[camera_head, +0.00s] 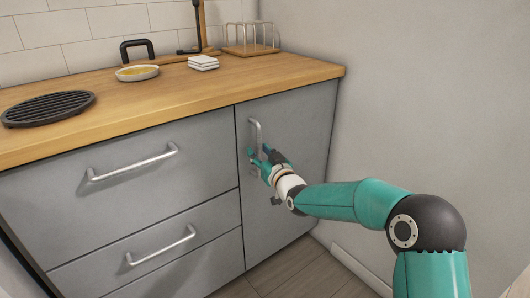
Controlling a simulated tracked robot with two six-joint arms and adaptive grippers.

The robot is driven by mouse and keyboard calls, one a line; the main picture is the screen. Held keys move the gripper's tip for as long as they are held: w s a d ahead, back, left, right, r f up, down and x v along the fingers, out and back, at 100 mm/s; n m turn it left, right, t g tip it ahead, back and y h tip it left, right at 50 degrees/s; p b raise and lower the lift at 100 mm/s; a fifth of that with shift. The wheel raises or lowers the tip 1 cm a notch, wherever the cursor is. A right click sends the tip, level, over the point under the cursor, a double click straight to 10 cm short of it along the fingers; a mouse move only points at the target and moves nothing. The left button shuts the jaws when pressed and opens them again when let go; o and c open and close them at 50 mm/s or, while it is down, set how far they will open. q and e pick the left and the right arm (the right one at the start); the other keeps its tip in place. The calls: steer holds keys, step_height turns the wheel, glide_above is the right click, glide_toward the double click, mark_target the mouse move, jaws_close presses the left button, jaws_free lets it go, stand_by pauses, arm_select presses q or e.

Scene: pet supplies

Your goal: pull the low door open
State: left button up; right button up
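The low door (295,125) is the grey cabinet front at the right end of the unit, and it looks closed, level with the drawers beside it. Its upright metal handle (255,132) is near the door's left edge. My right gripper (259,153) is at the lower part of this handle, with teal fingertips to either side of it. I cannot tell whether the fingers touch or grip the handle, whose lower end is partly hidden. My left gripper is not in view.
Two drawers with bar handles (133,163) (161,246) are left of the door. The wooden worktop (200,95) above holds a black grate (48,108), a shallow dish (137,72), white folded cloths (203,62) and a rack (250,38). A wall (420,90) stands close on the right.

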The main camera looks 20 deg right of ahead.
steer(key=shift+w+a, duration=0.1)
steer(key=shift+w, duration=0.3)
jaws_close()
